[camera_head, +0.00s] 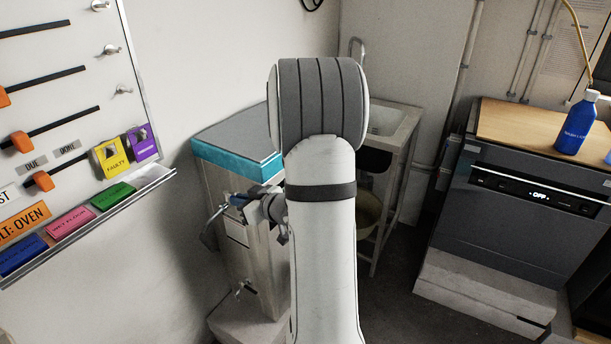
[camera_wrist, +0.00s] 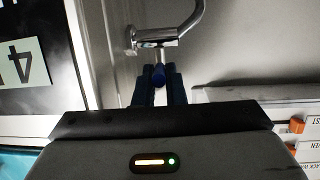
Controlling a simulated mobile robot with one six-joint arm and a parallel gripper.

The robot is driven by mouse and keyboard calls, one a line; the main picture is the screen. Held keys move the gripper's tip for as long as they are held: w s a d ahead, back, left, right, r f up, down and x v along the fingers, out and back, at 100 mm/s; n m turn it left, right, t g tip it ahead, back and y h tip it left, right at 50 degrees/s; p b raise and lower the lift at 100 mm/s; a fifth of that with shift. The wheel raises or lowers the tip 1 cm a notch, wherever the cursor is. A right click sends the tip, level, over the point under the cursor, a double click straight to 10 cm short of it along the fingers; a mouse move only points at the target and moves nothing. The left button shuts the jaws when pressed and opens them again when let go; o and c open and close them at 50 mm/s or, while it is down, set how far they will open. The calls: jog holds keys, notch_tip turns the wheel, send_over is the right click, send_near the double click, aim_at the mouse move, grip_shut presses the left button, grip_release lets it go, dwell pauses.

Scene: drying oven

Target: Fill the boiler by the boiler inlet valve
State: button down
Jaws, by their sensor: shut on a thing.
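The boiler (camera_head: 235,152) is a narrow steel cabinet with a teal-edged top, left of centre in the head view. A chrome tap with a curved spout (camera_head: 207,232) is on its upper side and also shows in the wrist view (camera_wrist: 188,22). My gripper (camera_head: 254,206) is at this tap, partly hidden by my arm. In the wrist view, my dark fingers (camera_wrist: 159,90) are shut on the tap's blue handle (camera_wrist: 159,75). A second small tap (camera_head: 245,288) sits lower on the boiler. The water level inside cannot be seen.
A sink (camera_head: 387,118) stands behind my arm. A dark appliance reading OFF (camera_head: 520,195) is at the right, with a blue bottle (camera_head: 576,125) on its wooden top. A wall board with coloured tags (camera_head: 110,75) is at the left, close to the boiler.

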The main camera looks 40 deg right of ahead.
jog(key=shift+w+n+y, duration=0.1)
jog(key=shift+n+y, duration=0.3)
jog(key=shift+y, duration=0.1)
jog(key=c, duration=1.4)
grip_release()
jog(key=shift+d, duration=0.1)
jog(key=v, duration=0.7)
jog(key=shift+s+r+p, duration=0.2)
jog(key=shift+s+p, duration=0.15)
jog(key=shift+p, duration=0.05)
